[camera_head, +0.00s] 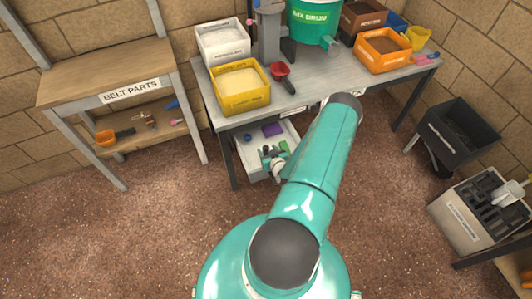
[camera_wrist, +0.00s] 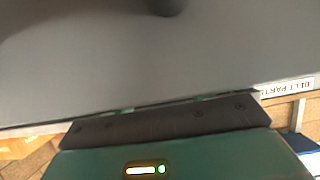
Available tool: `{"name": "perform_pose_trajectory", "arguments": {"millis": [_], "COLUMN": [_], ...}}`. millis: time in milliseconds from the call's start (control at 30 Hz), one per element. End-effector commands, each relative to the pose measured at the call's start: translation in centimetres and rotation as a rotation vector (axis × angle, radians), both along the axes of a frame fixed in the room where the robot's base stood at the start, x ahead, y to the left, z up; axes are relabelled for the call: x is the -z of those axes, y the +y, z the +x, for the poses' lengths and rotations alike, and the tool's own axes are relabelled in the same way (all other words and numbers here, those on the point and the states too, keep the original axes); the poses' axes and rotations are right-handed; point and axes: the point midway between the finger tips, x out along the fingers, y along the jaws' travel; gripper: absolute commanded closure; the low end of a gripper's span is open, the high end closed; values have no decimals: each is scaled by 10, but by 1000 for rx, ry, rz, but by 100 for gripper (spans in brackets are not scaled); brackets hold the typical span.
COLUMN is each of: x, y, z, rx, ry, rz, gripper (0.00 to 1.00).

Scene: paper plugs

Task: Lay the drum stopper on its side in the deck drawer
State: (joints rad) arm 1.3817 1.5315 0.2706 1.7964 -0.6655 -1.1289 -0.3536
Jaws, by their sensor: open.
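The deck drawer (camera_head: 243,150) is pulled out below the front edge of the grey deck. It holds a purple piece (camera_head: 272,129), a small blue piece (camera_head: 247,137) and a green piece (camera_head: 284,147). My gripper (camera_head: 270,156) is open at the drawer's front in the head view, with its small fingers hard to make out. The wrist view shows my teal hand and a dark bar against a grey surface. The green drum (camera_head: 315,18) stands at the back of the deck. I cannot tell which thing, if any, is the drum stopper.
The grey deck (camera_head: 325,80) carries a white bin (camera_head: 222,42), a yellow bin (camera_head: 241,88), a red scoop (camera_head: 281,70) and an orange bin (camera_head: 382,48). A belt parts bench (camera_head: 105,72) stands left. A black bin (camera_head: 457,134) and a slotted white crate (camera_head: 460,215) stand right.

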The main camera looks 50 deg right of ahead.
Motion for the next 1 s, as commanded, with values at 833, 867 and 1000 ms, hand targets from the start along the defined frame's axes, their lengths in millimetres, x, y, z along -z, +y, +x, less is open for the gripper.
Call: {"name": "perform_pose_trajectory", "arguments": {"millis": [833,867,1000], "x": [-3,-5,-16], "y": [-1,-1,-1], "z": [1,1,2], "rx": [0,0,-1], "ry": [0,0,-1], "rz": [0,0,-1], "gripper": [100,100,100]}}
